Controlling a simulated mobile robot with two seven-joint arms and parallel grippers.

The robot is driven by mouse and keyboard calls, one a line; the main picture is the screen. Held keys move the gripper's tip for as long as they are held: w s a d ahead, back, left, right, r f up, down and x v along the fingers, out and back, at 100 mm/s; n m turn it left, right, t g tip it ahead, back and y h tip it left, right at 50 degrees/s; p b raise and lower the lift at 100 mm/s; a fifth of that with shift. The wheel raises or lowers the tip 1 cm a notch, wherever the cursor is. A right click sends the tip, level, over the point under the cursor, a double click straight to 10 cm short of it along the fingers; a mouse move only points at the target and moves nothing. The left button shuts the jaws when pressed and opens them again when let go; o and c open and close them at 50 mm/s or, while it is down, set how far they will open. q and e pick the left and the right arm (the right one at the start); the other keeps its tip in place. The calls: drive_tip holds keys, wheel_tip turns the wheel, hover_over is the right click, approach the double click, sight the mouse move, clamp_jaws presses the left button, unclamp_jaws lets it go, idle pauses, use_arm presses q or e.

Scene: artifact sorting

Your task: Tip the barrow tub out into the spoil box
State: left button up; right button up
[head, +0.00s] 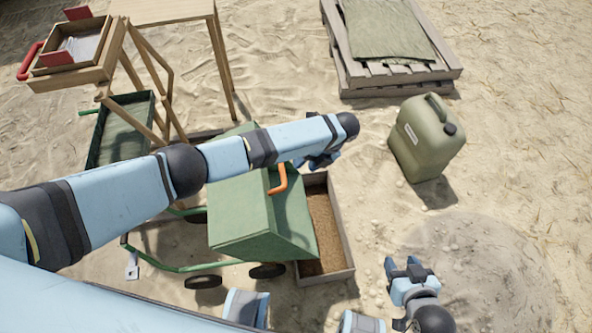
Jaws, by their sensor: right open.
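The green barrow tub (240,215) is tilted, with its right side over the spoil box. An orange handle (280,181) sticks out of it. The spoil box (345,243) is a wooden tray on the sand with brown soil in it; the tub hides its left part. My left arm crosses over the tub. My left gripper (320,160) is just right of the handle, above the box's far end, partly hidden by the arm; I cannot tell its jaws. My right gripper (405,266) is open and empty, right of the box.
The barrow's green frame (165,264) and black wheels (203,282) stand beneath the tub. A jerrycan (425,145) and a pallet (405,75) stand at the right and back. A wooden table (165,10) and a sieve stand (75,75) are at back left. Sand on the right is clear.

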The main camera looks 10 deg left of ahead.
use_arm(q)
drive_tip(key=v, duration=0.6)
drive_tip(key=shift+r, duration=0.25)
drive_tip(key=shift+s+a+f, duration=0.1)
drive_tip(key=shift+a, duration=0.1)
idle(1.0)
